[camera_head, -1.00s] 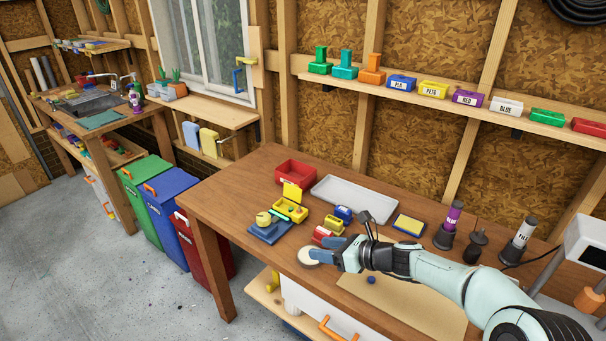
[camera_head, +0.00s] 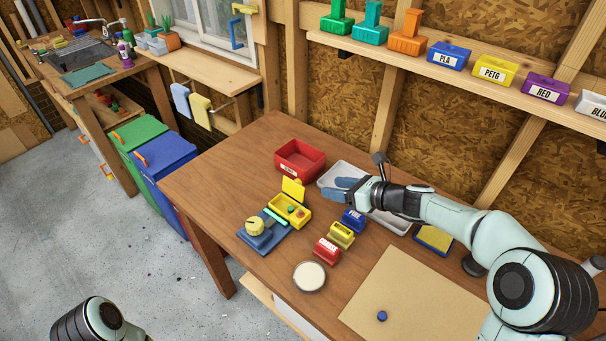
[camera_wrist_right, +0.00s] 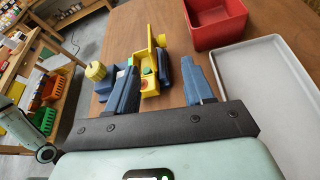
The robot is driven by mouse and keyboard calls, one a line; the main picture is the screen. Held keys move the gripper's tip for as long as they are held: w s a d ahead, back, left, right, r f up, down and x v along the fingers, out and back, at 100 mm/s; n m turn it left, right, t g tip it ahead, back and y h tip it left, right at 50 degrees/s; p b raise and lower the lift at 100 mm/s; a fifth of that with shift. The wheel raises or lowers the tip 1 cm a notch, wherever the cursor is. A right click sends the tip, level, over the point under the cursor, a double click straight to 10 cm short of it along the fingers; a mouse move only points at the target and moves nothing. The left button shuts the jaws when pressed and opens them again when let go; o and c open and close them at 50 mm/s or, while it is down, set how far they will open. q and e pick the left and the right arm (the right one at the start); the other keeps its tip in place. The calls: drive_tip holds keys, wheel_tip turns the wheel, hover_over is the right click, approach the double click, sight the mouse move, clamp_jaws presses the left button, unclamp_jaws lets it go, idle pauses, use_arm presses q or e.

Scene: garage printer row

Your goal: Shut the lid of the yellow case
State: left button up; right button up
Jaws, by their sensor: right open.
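My left gripper is out of view; only part of my left arm shows at the bottom left.
A red bin (camera_head: 300,161) stands behind the case, and the grey tray (camera_head: 395,222) lies right. A blue base with a yellow knob (camera_head: 255,227) is close at left. Blue (camera_head: 353,220), yellow (camera_head: 340,236) and red (camera_head: 327,251) boxes and a round disc (camera_head: 309,277) are in front.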

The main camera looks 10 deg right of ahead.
sight(297, 181)
drive_tip(key=p+x, duration=0.1)
drive_tip(key=x, duration=1)
drive_tip(key=shift+a, duration=0.15)
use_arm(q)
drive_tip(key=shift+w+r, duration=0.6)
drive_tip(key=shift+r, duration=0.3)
use_arm(e)
drive_tip(key=shift+x, duration=0.75)
drive_tip(key=shift+f, duration=0.1)
drive_tip(key=shift+c, duration=0.3)
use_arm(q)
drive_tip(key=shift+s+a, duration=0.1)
use_arm(e)
drive_tip(key=c, duration=0.8)
